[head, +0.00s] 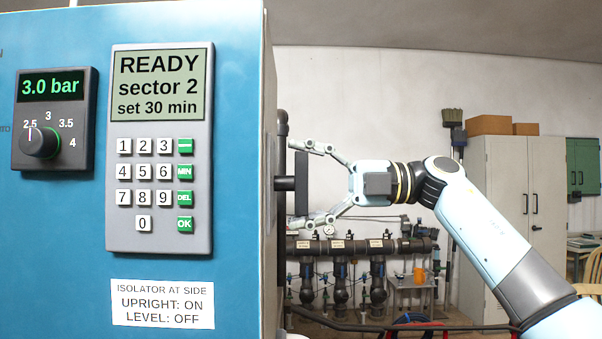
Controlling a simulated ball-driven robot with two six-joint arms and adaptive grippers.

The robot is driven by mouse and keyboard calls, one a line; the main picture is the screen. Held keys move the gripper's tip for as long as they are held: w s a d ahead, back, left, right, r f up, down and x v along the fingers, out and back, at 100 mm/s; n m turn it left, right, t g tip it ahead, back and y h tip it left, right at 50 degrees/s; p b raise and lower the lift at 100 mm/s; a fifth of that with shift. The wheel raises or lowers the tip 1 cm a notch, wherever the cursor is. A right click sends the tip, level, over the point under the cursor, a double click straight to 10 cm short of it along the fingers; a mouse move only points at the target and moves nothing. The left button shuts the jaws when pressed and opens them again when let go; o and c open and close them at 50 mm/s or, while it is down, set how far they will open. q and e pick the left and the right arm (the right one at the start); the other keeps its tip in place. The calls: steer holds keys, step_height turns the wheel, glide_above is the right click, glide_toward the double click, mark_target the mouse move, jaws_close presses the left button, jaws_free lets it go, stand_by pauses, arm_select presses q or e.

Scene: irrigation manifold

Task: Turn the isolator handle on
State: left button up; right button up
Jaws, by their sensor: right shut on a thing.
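The isolator handle (301,183) is a black bar on a short shaft at the right side of the blue cabinet (240,200). The bar stands upright, seen edge-on. My right gripper (300,186) comes in from the right and is shut on the handle, one finger at its top end and one at its bottom end. A label (162,304) on the cabinet front reads isolator at side, upright on, level off. The display (159,85) reads READY, sector 2, set 30 min. My left gripper is out of view.
The cabinet front carries a keypad (160,186) and a pressure dial (42,142) showing 3.0 bar. Behind my right arm are a pipe manifold (345,246) and a pale cupboard (500,220). A dark pipe (282,125) runs along the cabinet's side.

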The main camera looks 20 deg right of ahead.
stand_by(0.4)
steer(key=o, duration=0.9)
steer(key=shift+c, duration=0.2)
steer(key=shift+d, duration=0.1)
steer(key=shift+d, duration=0.15)
steer(key=v, duration=1.1)
steer(key=shift+d, duration=0.3)
steer(key=shift+s, duration=0.1)
